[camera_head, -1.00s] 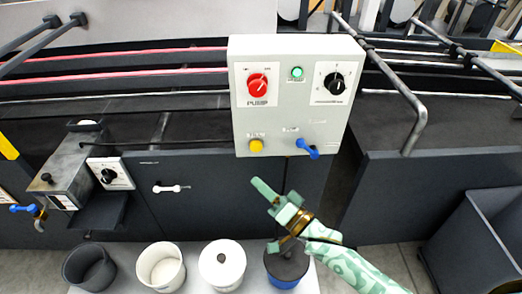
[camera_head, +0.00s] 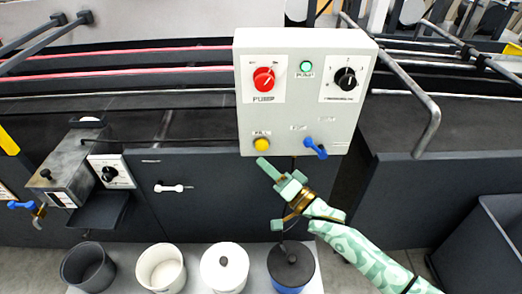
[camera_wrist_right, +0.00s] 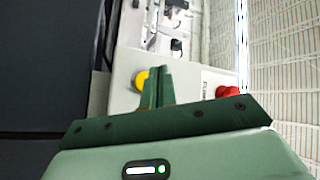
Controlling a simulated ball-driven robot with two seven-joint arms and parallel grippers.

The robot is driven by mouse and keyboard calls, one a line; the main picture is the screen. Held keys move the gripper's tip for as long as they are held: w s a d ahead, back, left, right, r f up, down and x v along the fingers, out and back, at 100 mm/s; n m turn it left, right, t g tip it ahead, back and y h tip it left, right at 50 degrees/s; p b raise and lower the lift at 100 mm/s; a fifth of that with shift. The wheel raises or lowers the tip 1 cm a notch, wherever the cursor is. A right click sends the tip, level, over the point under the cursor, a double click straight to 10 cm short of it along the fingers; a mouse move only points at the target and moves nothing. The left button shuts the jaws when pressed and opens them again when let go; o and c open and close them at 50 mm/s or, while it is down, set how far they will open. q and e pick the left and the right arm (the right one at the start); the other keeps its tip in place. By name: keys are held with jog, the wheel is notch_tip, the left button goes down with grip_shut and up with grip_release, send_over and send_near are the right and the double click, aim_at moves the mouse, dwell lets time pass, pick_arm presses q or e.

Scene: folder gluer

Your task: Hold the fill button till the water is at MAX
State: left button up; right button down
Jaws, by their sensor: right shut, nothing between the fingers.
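The yellow button (camera_head: 261,144) sits at the lower left of the pale control box (camera_head: 305,100), with small lettering above it that looks like "FILL". It also shows in the right wrist view (camera_wrist_right: 141,79), beside the fingertips. My right gripper (camera_head: 262,162) is shut and empty, its fingers pointing up at the box. In the head view its tip is just below the button; I cannot tell whether they touch. The fingers show in the right wrist view (camera_wrist_right: 160,88). No water level or MAX mark can be made out. My left gripper is not in view.
The box also bears a red knob (camera_head: 264,79), a green lamp (camera_head: 306,66), a black dial (camera_head: 345,78) and a blue lever (camera_head: 315,148). Several pots, including a white one (camera_head: 224,268), stand below. A grey metal unit (camera_head: 72,170) is at left.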

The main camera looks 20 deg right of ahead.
aim_at(257, 145)
jog(key=shift+w+d, duration=0.2)
jog(key=shift+w, duration=0.45)
jog(key=shift+w+d, duration=0.2)
jog(key=shift+w, duration=0.4)
jog(key=shift+w, duration=0.1)
dwell(1.1)
jog(key=shift+w+d, duration=0.1)
jog(key=shift+w, duration=0.2)
jog(key=shift+w+d, duration=0.15)
jog(key=shift+w, duration=0.35)
dwell(4.8)
